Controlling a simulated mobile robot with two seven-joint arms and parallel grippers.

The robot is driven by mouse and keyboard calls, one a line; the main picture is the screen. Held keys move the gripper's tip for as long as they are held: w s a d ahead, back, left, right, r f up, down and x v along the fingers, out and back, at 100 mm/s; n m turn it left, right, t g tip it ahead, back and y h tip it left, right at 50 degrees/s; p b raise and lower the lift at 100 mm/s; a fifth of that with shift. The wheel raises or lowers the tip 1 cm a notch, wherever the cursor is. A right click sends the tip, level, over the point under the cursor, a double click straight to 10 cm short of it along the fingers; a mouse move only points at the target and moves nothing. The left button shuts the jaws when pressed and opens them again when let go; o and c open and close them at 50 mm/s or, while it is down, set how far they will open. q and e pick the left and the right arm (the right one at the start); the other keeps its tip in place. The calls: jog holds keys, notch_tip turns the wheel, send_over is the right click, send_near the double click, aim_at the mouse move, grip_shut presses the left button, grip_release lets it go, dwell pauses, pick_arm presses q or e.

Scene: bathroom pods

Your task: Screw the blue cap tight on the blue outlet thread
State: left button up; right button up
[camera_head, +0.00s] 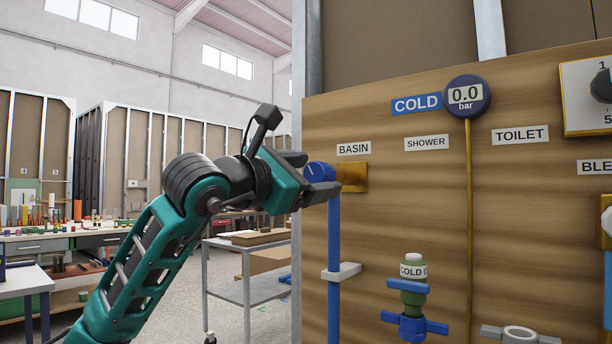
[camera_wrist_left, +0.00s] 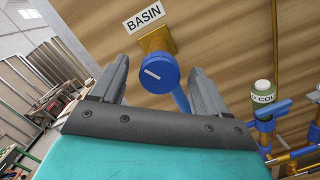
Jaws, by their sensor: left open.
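The blue cap (camera_head: 318,170) has a white line on its face and sits at the end of the blue fitting in front of the BASIN brass plate (camera_head: 353,177). It also shows in the left wrist view (camera_wrist_left: 160,73), face toward the camera. The outlet thread is hidden behind the cap, so I cannot tell how far it is screwed on. My left gripper (camera_head: 310,177) is open, with one finger on each side of the cap. In the left wrist view (camera_wrist_left: 159,75) gaps show between cap and fingers. My right gripper is not in view.
A blue pipe (camera_head: 334,240) runs down from the BASIN fitting, held by a white clip (camera_head: 342,271). A green and blue valve (camera_head: 413,300) stands right of it. A gauge (camera_head: 466,96) reads 0.0 bar. A metal trolley (camera_head: 245,285) stands behind my left arm.

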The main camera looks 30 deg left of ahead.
pick_arm(q)
jog(key=s+a+f+b, duration=0.1)
jog(key=s+a+b, duration=0.1)
jog(key=s, duration=1)
jog(key=shift+s+f+b, duration=0.15)
jog(key=shift+s+b, duration=0.2)
jog(key=shift+b, duration=0.1)
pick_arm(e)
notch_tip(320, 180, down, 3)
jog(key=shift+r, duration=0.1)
